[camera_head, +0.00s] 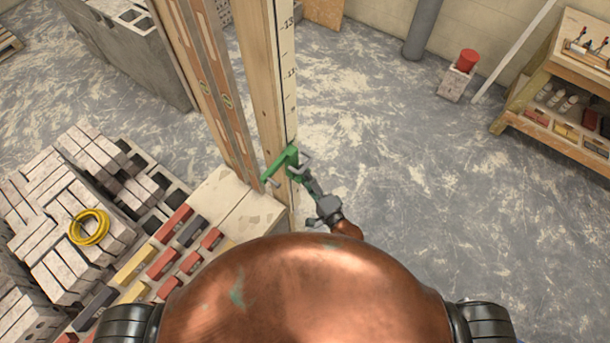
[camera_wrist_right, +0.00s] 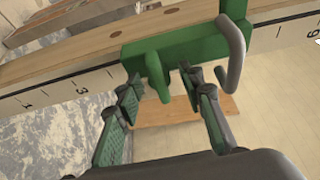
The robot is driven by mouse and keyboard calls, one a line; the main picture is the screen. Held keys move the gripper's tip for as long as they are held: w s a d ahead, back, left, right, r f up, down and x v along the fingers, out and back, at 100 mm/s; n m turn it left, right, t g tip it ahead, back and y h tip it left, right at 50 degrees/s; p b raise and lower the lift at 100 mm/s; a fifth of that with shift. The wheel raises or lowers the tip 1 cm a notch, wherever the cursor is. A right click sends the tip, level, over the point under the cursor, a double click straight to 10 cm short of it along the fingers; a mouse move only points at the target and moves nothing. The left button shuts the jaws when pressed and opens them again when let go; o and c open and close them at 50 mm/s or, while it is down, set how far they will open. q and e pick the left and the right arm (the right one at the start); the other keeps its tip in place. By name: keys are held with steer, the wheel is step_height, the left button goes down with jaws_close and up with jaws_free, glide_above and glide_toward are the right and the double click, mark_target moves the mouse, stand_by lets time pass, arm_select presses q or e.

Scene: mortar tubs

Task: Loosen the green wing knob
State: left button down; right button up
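A green clamp (camera_head: 283,160) sits on an upright wooden post (camera_head: 262,85) with a printed scale. In the right wrist view the clamp (camera_wrist_right: 185,45) shows close up, with a grey bent rod (camera_wrist_right: 233,60) at its right. The green wing knob (camera_wrist_right: 157,78) sticks out of the clamp toward my gripper. My right gripper (camera_wrist_right: 163,88) is open, its green-padded fingers on either side of the knob's end, with gaps visible. In the head view my right gripper (camera_head: 302,178) is just right of the clamp. My left gripper is not in view.
A second wooden post with levels (camera_head: 215,85) stands left of the scaled post. Bricks (camera_head: 165,262), stacked blocks (camera_head: 80,200) and a yellow coil (camera_head: 90,227) lie at lower left. A wooden bench (camera_head: 560,80) stands at the right. The floor (camera_head: 400,150) between is clear.

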jaws_close()
steer(key=shift+f, duration=0.1)
stand_by(0.3)
steer(key=shift+f+n+t+b, duration=0.15)
steer(key=shift+n+t+b, duration=0.25)
steer(key=shift+n+b, duration=0.8)
steer(key=n+y+b, duration=0.2)
steer(key=n+b, duration=0.1)
steer(key=n, duration=0.2)
steer(key=shift+t+b, duration=0.3)
steer(key=shift+t, duration=0.1)
steer(key=n+y+b, duration=0.1)
steer(key=n+b, duration=0.1)
steer(key=n, duration=0.1)
steer(key=n+y+b, duration=0.1)
steer(key=n+y, duration=0.1)
steer(key=n, duration=0.2)
steer(key=shift+g+b, duration=0.35)
steer(key=shift+g, duration=0.05)
steer(key=n+g+y+b, duration=0.1)
steer(key=n+y, duration=0.1)
steer(key=n, duration=0.2)
steer(key=shift+n+b, duration=0.3)
steer(key=shift+r+n+g+y+b, duration=0.2)
steer(key=shift+n+g+y+b, duration=0.5)
steer(key=shift+n, duration=1)
